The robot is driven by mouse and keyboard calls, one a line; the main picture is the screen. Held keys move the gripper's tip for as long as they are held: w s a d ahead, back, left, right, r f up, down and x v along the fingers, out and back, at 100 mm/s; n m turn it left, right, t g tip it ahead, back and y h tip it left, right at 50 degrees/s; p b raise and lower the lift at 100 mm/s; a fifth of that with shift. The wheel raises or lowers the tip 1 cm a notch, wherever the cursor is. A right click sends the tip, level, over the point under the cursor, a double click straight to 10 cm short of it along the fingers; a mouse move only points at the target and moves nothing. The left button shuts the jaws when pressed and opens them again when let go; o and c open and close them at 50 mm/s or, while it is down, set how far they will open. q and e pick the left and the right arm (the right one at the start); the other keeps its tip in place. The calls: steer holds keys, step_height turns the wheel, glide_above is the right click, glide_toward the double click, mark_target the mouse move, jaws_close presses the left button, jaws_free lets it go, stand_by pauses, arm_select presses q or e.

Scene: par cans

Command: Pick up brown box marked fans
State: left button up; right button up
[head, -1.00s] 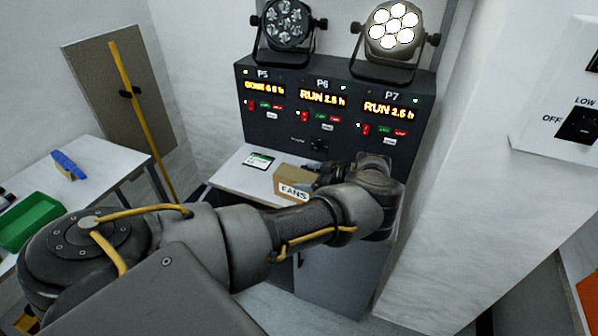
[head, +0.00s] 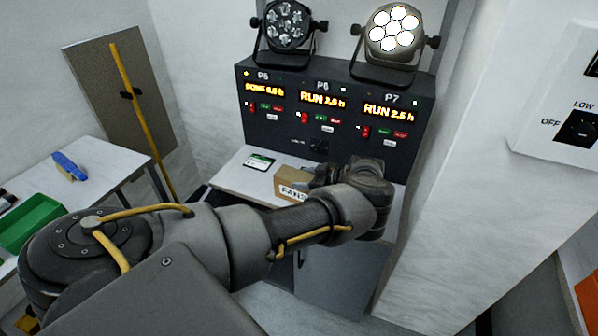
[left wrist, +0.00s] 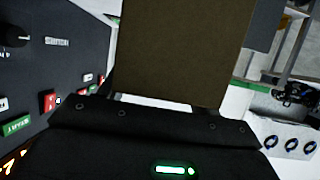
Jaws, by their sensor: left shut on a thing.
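The brown box marked FANS (head: 288,182) sits at the front of the white bench top below the control panel in the head view. Its white label faces me and is partly covered by my arm. My left gripper (head: 318,176) is at the box's right side, with its fingers mostly hidden behind my own wrist. In the left wrist view the brown box (left wrist: 185,50) fills the middle, right in front of the gripper (left wrist: 165,105), which is shut on it. Whether the box touches the bench is hard to tell. My right gripper is not in view.
A black control panel (head: 290,143) with lit displays P5, P6 and P7 stands behind the box, with two lamps above. A small card (head: 258,161) lies left of the box. A side table (head: 105,160) holds a green bin (head: 30,222) and a blue object (head: 68,165).

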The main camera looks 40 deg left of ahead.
arm_select(q)
steer(key=shift+r, duration=0.1)
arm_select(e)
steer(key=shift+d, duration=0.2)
